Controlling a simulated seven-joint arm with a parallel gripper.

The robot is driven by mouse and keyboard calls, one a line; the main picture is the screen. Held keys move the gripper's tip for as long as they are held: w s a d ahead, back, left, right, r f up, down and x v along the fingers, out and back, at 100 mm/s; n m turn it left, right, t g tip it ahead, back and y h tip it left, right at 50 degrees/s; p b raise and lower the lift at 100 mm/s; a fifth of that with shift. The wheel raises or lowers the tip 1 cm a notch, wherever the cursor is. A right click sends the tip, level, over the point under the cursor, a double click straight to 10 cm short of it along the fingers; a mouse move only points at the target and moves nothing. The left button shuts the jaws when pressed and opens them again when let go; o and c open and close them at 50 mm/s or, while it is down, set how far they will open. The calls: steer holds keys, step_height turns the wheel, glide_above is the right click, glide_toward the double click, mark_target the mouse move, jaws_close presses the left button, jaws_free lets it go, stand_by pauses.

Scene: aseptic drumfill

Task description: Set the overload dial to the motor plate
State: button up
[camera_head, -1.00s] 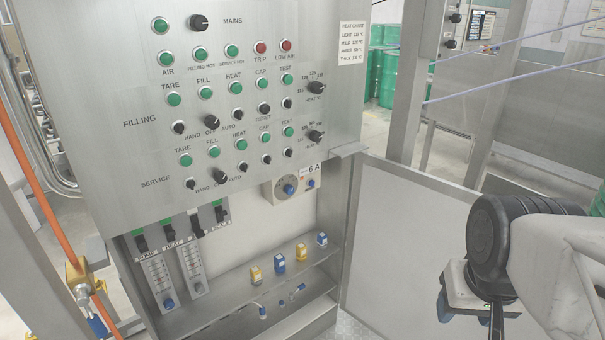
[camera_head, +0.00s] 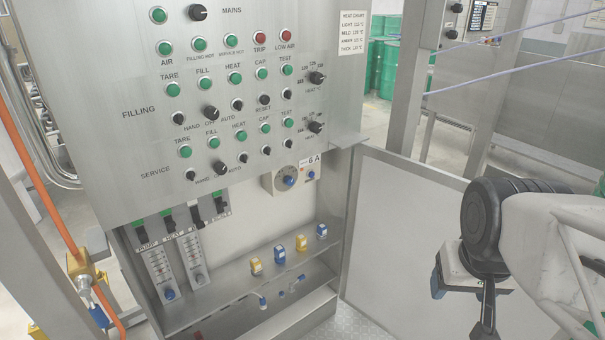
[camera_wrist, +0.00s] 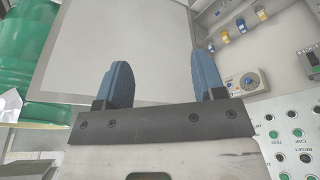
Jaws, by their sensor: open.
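The dial's pointer setting is too small to read. In the wrist view the dial (camera_wrist: 247,80) lies to the right of my fingers. My gripper (camera_wrist: 164,82) is open and empty, its two blue fingers apart in front of the door panel. In the head view my gripper is at the right, well apart from the dial.
The open cabinet door (camera_head: 405,235) stands behind my gripper. Breakers (camera_head: 168,220) and slide gauges (camera_head: 160,270) are left of the dial. Yellow and blue modules (camera_head: 280,254) stand on the shelf below. The control panel (camera_head: 110,85) overhangs above. A green drum (camera_wrist: 25,60) is at far left.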

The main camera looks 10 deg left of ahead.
steer(key=w+a+f+n+t+y, duration=0.1)
steer(key=w+a+t, duration=0.15)
steer(key=w, duration=0.95)
steer(key=w+a+f+n+t, duration=0.15)
steer(key=w+a, duration=0.25)
steer(key=w, duration=0.8)
steer(key=w+a+f+n+t+y, duration=0.1)
steer(key=w+a+f+t, duration=0.15)
steer(key=w, duration=1.05)
steer(key=w+a+f+n+t+y, duration=0.35)
steer(key=w+a+f, duration=0.25)
steer(key=w+a, duration=0.5)
steer(key=n+y, duration=0.2)
steer(key=y, duration=0.6)
glide_toward(291, 183)
steer(key=x, duration=0.2)
steer(key=shift+w+a+r+h, duration=0.1)
steer(key=shift+r+h, duration=0.1)
steer(key=shift+h, duration=0.05)
steer(key=shift+x, duration=3.9)
steer(key=shift+f, duration=0.1)
steer(key=c, duration=0.9)
